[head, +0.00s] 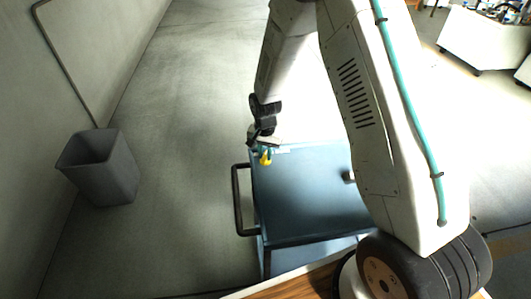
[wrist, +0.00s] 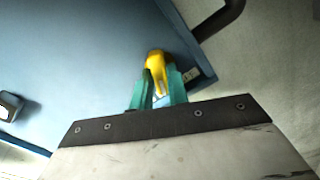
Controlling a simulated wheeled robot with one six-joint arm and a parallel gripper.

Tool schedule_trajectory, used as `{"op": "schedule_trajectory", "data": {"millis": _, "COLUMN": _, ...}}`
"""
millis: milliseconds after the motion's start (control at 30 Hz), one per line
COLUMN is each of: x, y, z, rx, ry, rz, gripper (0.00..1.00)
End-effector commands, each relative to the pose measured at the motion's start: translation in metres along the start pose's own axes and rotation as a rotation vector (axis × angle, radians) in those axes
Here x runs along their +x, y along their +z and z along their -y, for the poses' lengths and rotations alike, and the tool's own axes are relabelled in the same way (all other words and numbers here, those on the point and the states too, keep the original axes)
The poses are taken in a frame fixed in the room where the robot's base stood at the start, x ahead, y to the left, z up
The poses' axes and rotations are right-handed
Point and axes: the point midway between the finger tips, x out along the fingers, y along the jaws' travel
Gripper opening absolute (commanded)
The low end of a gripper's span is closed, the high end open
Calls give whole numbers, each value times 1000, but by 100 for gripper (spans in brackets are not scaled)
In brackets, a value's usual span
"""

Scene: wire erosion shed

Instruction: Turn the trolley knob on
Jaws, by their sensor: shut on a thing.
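The trolley (head: 305,190) is blue, with a flat top and a dark handle (head: 238,200) on its left side. The yellow trolley knob (head: 265,158) is at the trolley's far left corner in the head view. In the wrist view the yellow knob (wrist: 156,64) stands between the two green fingertips of my gripper (wrist: 159,92). My gripper is shut on the knob. In the head view my gripper (head: 266,150) is small and partly hides the knob's base.
A grey bin (head: 100,168) stands by the wall at left. A small light-coloured fitting (wrist: 10,105) is on the blue surface at the left of the wrist view. White wheeled cabinets (head: 480,40) stand at the far right.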

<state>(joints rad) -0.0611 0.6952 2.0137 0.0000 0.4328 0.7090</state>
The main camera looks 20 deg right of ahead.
Motion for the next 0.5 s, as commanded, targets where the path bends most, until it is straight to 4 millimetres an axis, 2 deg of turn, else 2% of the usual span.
{"op": "schedule_trajectory", "data": {"millis": 200, "x": 0, "y": 0, "z": 0, "rx": 163, "ry": 0, "rz": 0, "gripper": 0}}
{"op": "schedule_trajectory", "data": {"millis": 500, "x": 0, "y": 0, "z": 1, "rx": 305, "ry": 0, "rz": 0, "gripper": 0}}
